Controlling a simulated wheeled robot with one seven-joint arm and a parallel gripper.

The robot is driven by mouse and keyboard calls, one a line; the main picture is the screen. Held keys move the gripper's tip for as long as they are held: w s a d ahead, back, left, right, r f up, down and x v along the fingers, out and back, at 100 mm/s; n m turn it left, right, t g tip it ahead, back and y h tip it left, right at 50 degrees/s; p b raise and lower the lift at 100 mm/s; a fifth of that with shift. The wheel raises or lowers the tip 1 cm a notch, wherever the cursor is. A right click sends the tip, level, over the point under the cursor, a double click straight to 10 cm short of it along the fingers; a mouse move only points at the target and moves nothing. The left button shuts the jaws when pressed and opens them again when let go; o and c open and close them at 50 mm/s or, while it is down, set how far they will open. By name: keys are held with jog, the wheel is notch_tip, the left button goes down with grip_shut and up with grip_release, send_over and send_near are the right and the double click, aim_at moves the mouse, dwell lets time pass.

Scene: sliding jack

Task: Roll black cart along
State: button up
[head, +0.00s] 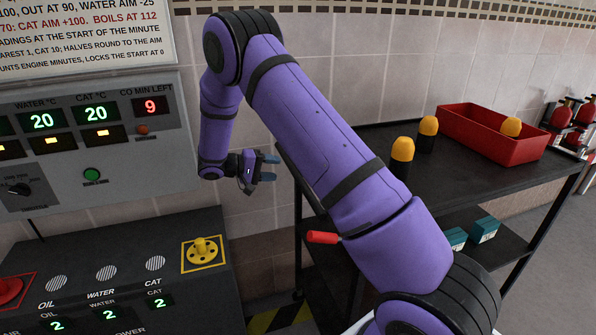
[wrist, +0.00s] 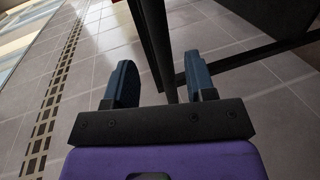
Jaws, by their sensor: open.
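The black cart (head: 465,178) stands at the right in the head view, with a dark upper tray, a lower shelf and thin black posts. My gripper (head: 274,167) is open and empty, just left of the cart's near left end, where a slanting dark bar shows. In the wrist view, the open fingers of my gripper (wrist: 163,84) point towards a dark bar of the cart (wrist: 156,40), which runs through the gap between them as seen. I cannot tell how deep the bar sits between the fingers. My arm hides part of the cart.
The cart carries yellow-topped black cylinders (head: 402,150), a red bin (head: 490,134) and teal boxes (head: 484,229) below. A red-handled item (head: 322,237) shows beside my arm. A control panel (head: 150,165) and console (head: 130,240) stand left. Red bottles (head: 562,113) stand far right.

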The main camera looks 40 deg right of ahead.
aim_at(290, 169)
jog(key=x, duration=0.9)
grip_shut()
